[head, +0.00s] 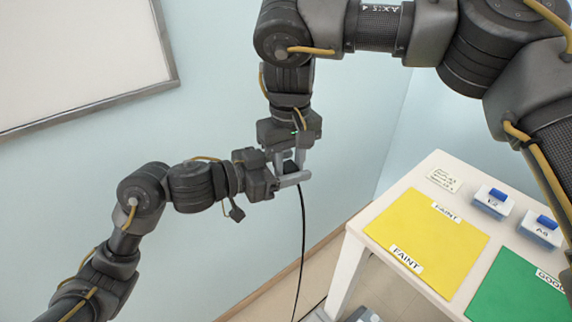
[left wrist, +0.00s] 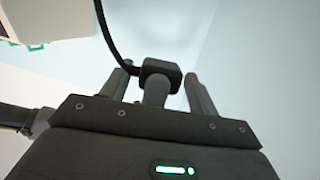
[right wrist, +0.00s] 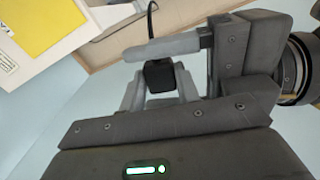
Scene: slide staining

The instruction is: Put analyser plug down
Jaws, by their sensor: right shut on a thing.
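The analyser plug (head: 289,167) is a small black block with a black cable (head: 302,240) hanging from it. My right gripper (head: 292,158) points down and is shut on the plug, which sits between its fingers in the right wrist view (right wrist: 158,75). My left gripper (head: 292,175) comes in from the left at the same spot. Its fingers stand apart on either side of the plug in the left wrist view (left wrist: 160,72), with gaps showing. One left finger crosses in front of the plug in the right wrist view.
A white table (head: 358,232) at the right holds a yellow FAINT mat (head: 425,240), a green GOOD mat (head: 515,295), two boxes with blue tops (head: 493,203) (head: 541,231) and a small card (head: 444,180). A whiteboard (head: 80,55) hangs on the wall. Both grippers are close together, left of the table.

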